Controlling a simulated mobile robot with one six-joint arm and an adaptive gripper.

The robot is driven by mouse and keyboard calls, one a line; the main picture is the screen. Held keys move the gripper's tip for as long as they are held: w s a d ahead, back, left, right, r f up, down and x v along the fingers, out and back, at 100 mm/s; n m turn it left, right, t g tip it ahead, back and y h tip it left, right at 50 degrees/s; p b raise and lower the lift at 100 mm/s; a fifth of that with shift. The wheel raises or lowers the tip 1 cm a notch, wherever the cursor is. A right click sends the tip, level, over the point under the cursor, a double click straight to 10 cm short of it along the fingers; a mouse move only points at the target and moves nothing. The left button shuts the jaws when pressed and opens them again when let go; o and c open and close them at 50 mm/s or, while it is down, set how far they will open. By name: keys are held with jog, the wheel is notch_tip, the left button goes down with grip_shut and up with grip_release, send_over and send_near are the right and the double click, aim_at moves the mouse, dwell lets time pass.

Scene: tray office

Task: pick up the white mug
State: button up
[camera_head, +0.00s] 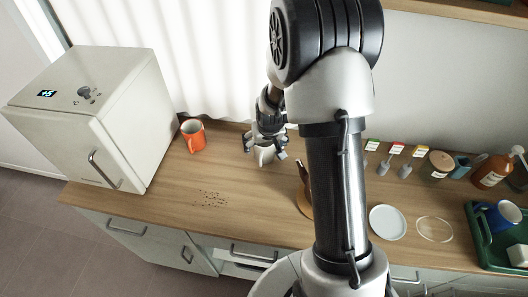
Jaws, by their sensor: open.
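The white mug (264,157) stands on the wooden counter (240,190), left of my arm's upright link. My gripper (266,155) points down over it, with its fingers apart on the left and right of the mug. The gripper hides the upper part of the mug. I cannot tell whether the fingers touch it.
An orange mug (193,136) stands left, beside a white box-shaped appliance (95,110). Dark crumbs (210,199) lie in front. A brown object (303,195) is partly hidden behind my arm. A white plate (387,222) and green tray (482,240) are right.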

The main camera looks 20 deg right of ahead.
jog(key=shift+w+d+f, duration=0.1)
jog(key=shift+w+f, duration=0.1)
jog(key=shift+f, duration=0.35)
jog(key=shift+c, duration=0.5)
jog(key=shift+r, duration=0.1)
jog(key=c, duration=1.3)
